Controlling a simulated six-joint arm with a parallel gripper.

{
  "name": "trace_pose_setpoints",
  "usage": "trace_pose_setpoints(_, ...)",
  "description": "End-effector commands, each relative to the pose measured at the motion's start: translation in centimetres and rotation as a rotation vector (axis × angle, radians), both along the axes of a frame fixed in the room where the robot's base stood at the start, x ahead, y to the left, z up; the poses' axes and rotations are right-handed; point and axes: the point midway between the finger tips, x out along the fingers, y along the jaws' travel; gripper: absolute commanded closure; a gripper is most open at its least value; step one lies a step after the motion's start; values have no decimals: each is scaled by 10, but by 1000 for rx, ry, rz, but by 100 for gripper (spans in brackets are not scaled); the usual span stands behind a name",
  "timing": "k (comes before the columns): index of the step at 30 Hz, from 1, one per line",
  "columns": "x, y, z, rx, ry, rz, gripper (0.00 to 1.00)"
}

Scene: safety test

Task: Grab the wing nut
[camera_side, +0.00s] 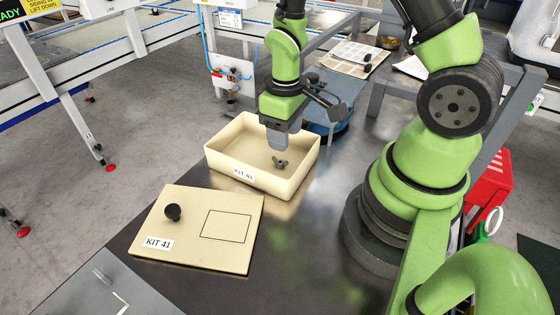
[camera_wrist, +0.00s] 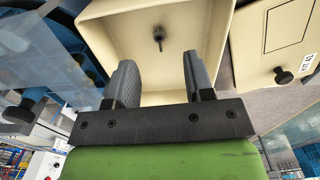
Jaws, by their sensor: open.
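A small dark wing nut (camera_side: 280,163) lies on the floor of the cream bin (camera_side: 222,163) labelled KIT 41. In the wrist view the wing nut (camera_wrist: 158,36) shows beyond the fingertips, roughly between their lines, with the bin (camera_wrist: 110,16) around it. My gripper (camera_side: 279,150) points down into the bin from above, close to the wing nut in the side view. In the wrist view my gripper (camera_wrist: 157,72) has its two grey fingers spread apart with nothing between them. The exact height above the wing nut is hard to tell.
A cream lid (camera_side: 190,243) with a black knob (camera_side: 173,212) lies on the dark metal table (camera_side: 300,250) in front of the bin.

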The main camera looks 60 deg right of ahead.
Motion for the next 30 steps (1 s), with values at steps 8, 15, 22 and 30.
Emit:
trace_pose_setpoints(8,-1,0,-24,1,2,-2,52)
trace_pose_setpoints(15,-5,-4,-55,2,5,-3,52)
trace_pose_setpoints(22,-3,-3,-73,2,0,-3,52)
trace_pose_setpoints(30,-3,-3,-73,2,-1,-3,63)
